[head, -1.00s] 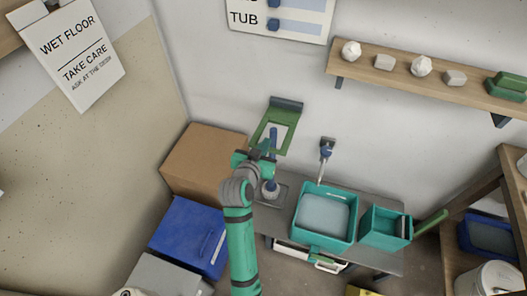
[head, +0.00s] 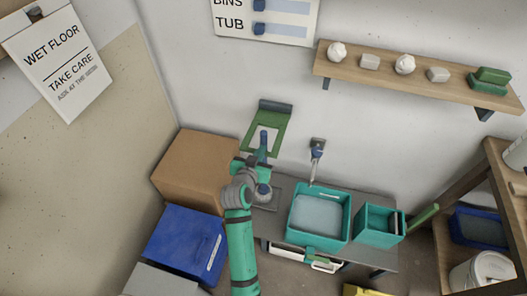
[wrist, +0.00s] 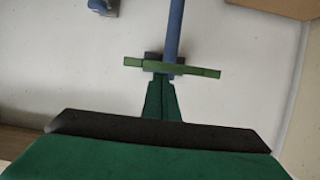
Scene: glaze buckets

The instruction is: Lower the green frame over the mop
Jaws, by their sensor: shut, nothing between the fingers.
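The green frame (head: 281,129) is raised against the back wall, hanging from a dark mount at its top. The mop has a blue handle (head: 263,144), which stands upright in front of the frame, and a grey head on the bench below. My gripper (head: 260,157) is beside the handle and below the frame's upper part; my arm hides some of it. In the wrist view, the shut, empty gripper (wrist: 160,78) points at the frame, seen edge-on as a green bar (wrist: 200,71). The mop's blue handle (wrist: 175,25) crosses there. I cannot tell whether the fingertips touch the frame.
A teal tub (head: 291,222) and a smaller teal bin (head: 362,230) stand on the bench to the right. A brush (head: 316,155) hangs on the wall. A cardboard box (head: 190,165) and a blue box (head: 180,240) are left of my arm. A shelf (head: 385,72) is above right.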

